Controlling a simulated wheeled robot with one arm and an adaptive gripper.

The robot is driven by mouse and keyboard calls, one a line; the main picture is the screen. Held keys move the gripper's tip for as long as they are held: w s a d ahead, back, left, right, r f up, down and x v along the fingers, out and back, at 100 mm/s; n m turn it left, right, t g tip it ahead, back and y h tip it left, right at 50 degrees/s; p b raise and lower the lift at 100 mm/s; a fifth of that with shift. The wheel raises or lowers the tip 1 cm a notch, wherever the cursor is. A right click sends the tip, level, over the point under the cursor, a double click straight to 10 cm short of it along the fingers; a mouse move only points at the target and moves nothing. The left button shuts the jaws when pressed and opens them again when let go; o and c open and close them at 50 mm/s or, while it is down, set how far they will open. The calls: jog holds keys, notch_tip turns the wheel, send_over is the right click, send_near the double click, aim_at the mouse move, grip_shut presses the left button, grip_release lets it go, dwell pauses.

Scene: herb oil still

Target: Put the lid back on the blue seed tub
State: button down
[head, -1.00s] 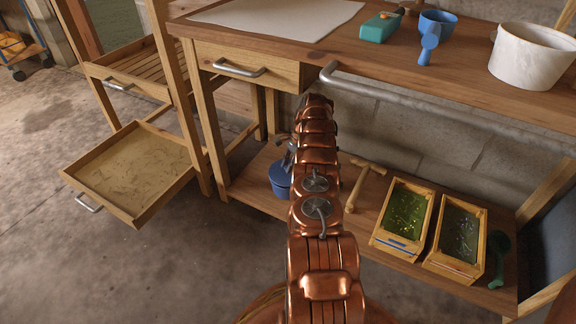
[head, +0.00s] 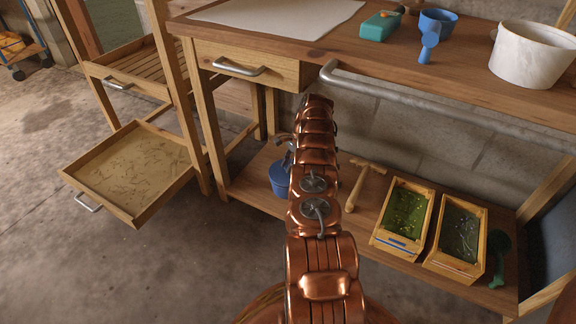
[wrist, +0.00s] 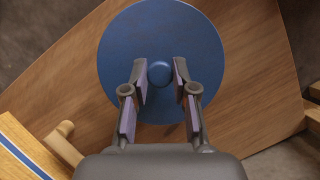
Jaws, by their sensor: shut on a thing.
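The round blue lid (wrist: 110,62) fills the upper middle of the wrist view, seen from above, with a small round knob (wrist: 160,73) at its centre. My gripper (wrist: 161,77) is shut on this knob, one finger on each side. In the head view, the blue seed tub (head: 279,181) stands on the lower wooden shelf, partly hidden by my copper arm. My gripper (head: 288,152) is right above it there. The lid hides the tub in the wrist view, so I cannot tell whether the lid is seated or just above the rim.
An open drawer (head: 130,172) juts out at left.

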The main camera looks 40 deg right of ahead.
dwell(0.4)
jog(key=c, duration=0.8)
grip_release()
jog(key=shift+c, duration=0.2)
jog(key=shift+o, duration=0.2)
jog(key=o, duration=0.4)
jog(key=shift+o, duration=0.2)
jog(key=shift+r, duration=0.15)
jog(key=shift+r+p, duration=1.25)
jog(key=shift+r, duration=2.15)
grip_shut()
